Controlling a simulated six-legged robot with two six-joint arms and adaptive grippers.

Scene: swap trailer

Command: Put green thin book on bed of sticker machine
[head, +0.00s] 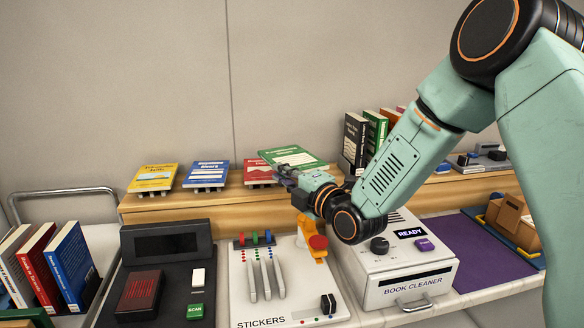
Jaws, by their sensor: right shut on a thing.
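The green thin book (293,156) is held nearly flat in my right gripper (287,172), which is shut on its near edge. The book is above and behind the white sticker machine (300,290), apart from it, and partly hides a red book (258,170) on the wooden ledge. The sticker machine has a "STICKERS" label, grey levers, coloured knobs, a black knob and an orange part with a red top (318,243). My right forearm comes in from the right. My left gripper is not in view.
Yellow (153,177) and blue (206,174) books lie on stands on the ledge (190,203). A black scanner (165,270) is left of the sticker machine, the book cleaner (395,262) right. Upright books stand at far left and back right. A purple mat (485,235) is right.

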